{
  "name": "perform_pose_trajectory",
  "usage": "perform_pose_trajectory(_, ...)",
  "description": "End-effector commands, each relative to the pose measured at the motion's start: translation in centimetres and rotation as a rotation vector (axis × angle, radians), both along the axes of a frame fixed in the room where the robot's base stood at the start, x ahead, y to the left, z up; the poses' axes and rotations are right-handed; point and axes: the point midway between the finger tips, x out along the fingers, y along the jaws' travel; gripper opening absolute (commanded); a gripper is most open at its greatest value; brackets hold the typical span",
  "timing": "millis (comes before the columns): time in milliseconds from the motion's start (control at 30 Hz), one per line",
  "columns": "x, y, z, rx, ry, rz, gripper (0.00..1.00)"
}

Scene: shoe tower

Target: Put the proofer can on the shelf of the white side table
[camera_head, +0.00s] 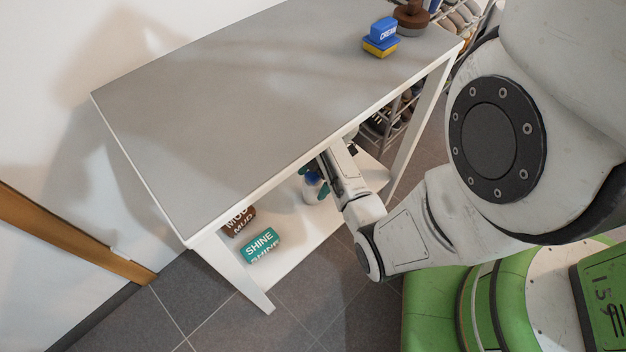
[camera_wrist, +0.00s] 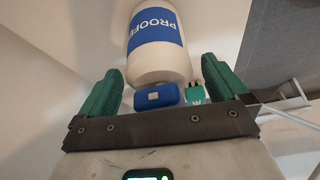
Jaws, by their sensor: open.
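The proofer can (camera_wrist: 160,65) is white with a blue label. In the wrist view it lies just beyond and between my fingertips. In the head view a white and blue object (camera_head: 311,191), which looks like the same can, is at the lower shelf (camera_head: 283,266) of the white side table (camera_head: 220,115), under the table top. My gripper (camera_head: 316,180) is open around or just in front of it, with its teal fingers apart. They also show in the wrist view (camera_wrist: 165,67). I cannot tell whether the can rests fully on the shelf.
A rack (camera_head: 385,120) is beyond.

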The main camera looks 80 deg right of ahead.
Motion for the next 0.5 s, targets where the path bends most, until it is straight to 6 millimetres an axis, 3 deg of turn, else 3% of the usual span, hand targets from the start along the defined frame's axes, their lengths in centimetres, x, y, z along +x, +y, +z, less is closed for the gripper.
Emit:
perform_pose_trajectory(300,-1.6,-1.7,6.2,-0.003,-0.001,-0.001,0.99)
perform_pose_trajectory(500,-2.5,-2.6,9.2,-0.003,-0.001,0.001,0.99)
